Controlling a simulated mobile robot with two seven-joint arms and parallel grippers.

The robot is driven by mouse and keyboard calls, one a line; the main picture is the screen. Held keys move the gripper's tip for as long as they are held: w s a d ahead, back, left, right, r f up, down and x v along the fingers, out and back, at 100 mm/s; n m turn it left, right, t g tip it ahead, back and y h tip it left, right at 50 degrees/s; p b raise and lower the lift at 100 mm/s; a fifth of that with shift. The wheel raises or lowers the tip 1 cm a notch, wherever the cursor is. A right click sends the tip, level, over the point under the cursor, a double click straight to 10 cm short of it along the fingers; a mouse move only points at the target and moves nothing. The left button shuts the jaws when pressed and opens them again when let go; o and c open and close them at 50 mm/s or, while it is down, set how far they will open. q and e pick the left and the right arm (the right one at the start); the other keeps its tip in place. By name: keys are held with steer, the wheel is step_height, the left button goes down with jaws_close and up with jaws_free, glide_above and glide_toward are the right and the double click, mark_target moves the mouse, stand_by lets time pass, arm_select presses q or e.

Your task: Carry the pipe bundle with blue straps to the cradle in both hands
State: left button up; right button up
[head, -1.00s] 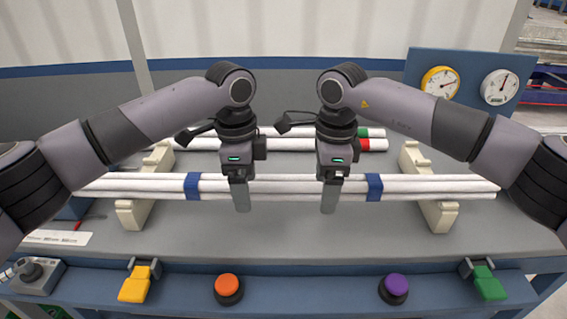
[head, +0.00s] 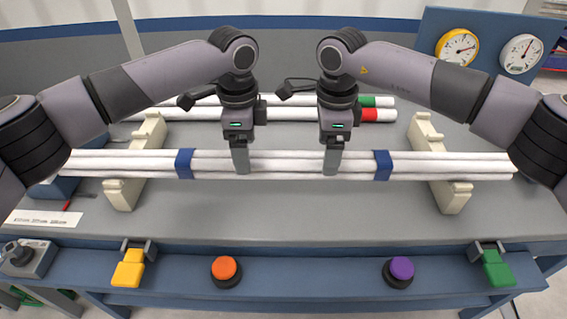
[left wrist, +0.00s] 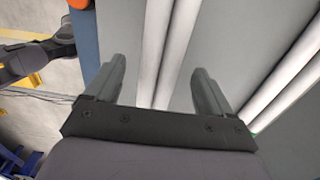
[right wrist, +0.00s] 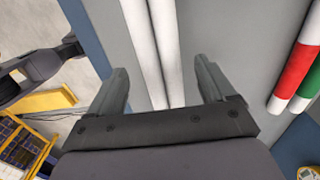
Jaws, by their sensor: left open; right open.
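The pipe bundle with blue straps (head: 283,160) is several long white pipes lying level across two beige supports (head: 122,195) (head: 452,198). A blue strap shows near each end (head: 185,163) (head: 383,165). My left gripper (head: 240,168) and right gripper (head: 331,168) are open and point down at the bundle between the straps. In the left wrist view the bundle (left wrist: 160,40) runs between the open fingers (left wrist: 160,70). The right wrist view also shows it (right wrist: 160,40) between the open fingers (right wrist: 162,72). Finger depth around it is unclear.
More white pipes with a green band (head: 377,101) and a red band (head: 380,115) lie behind. The front ledge carries an orange button (head: 226,268), a purple button (head: 401,268), and yellow (head: 129,268) and green (head: 497,268) pieces. The grey tabletop (head: 290,215) before the bundle is clear.

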arm_select(q)
steer(key=shift+f, duration=2.15)
arm_select(e)
steer(key=shift+f, duration=2.15)
arm_select(q)
jaws_close()
arm_select(e)
jaws_close()
steer(key=shift+r, duration=0.1)
